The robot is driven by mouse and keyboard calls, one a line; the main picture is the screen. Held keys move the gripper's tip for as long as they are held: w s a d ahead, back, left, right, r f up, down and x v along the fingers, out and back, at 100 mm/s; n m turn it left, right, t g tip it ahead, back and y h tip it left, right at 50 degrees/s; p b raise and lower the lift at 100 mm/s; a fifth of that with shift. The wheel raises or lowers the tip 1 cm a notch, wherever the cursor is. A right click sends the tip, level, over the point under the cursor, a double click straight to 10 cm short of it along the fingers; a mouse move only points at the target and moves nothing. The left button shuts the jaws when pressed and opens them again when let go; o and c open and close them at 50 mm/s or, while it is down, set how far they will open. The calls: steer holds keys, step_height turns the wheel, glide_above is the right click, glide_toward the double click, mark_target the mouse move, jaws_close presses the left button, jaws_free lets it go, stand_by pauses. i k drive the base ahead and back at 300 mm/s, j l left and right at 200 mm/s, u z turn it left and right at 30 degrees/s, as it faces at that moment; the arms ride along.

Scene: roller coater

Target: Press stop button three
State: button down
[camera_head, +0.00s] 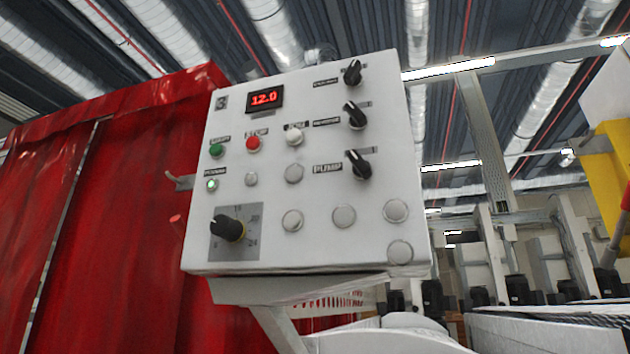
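A white control panel (305,190) marked 3 fills the middle of the head view, slightly tilted in the picture. The red button (253,143) sits in its upper left part, under a small dark label that looks like STOP. A green button (216,150) is to its left and a white button (294,137) to its right. A red display (265,98) above reads 12.0. Nothing covers the red button. My gripper is not in view.
Three black rotary switches (356,114) are on the panel's right side, and a black dial (230,228) is at its lower left. A red curtain (110,190) hangs to the left. White machinery (545,325) stands at the right. The space before the panel face looks clear.

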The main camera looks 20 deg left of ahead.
mark_target(252, 143)
steer(key=k+j+u, duration=0.15)
steer(key=u, duration=0.2)
steer(key=j+u, duration=0.3)
steer(key=k+j+u, duration=0.1)
steer(key=j+u, duration=0.25)
